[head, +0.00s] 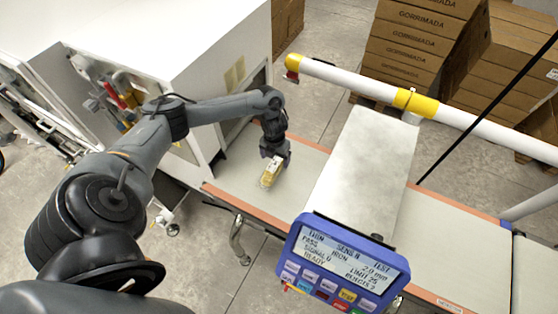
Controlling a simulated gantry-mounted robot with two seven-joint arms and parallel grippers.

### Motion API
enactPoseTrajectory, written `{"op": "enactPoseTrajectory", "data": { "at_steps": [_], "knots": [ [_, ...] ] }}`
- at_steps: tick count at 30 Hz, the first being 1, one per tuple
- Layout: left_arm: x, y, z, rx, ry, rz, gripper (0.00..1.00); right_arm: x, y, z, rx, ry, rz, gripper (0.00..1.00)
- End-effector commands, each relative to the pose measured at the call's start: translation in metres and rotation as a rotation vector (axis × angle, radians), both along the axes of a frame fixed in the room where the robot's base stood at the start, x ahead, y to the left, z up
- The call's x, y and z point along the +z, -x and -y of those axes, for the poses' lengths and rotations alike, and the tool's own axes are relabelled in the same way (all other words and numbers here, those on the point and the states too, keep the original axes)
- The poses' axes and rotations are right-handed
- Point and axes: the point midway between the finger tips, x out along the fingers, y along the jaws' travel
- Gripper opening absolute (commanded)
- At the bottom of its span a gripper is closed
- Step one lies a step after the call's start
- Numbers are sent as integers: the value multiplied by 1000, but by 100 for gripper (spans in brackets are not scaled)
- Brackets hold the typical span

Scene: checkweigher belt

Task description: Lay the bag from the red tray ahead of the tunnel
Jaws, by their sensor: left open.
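A small yellow and pale bag (269,177) lies on the grey belt (237,174), on the stretch left of the tunnel. The tunnel (366,165) is a pale metal housing across the belt, with a blue control panel (341,268) on its front. My left gripper (273,159) points down right over the bag, with its jaws open; its fingertips are partly hard to make out, and I cannot tell whether they touch the bag. The red tray is not in view. My right gripper is not in view.
A white cabinet (215,60) with an opening stands at the belt's left end. A white rail with yellow collars (415,104) runs behind the belt. Stacked brown cartons (420,40) stand beyond it. The belt right of the tunnel (447,235) is clear.

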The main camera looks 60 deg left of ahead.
Motion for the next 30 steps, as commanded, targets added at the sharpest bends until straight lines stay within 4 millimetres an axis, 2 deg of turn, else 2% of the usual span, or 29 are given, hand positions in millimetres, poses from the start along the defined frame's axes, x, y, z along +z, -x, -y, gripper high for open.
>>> {"op": "enactPoseTrajectory", "data": {
  "at_steps": [13,25,30],
  "knots": [
    [-43,0,1,0,1,1,89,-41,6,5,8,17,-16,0],
    [-48,0,0,1,-1,1,89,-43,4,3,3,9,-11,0],
    [-48,0,0,1,-1,1,63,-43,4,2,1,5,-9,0]
  ]
}}
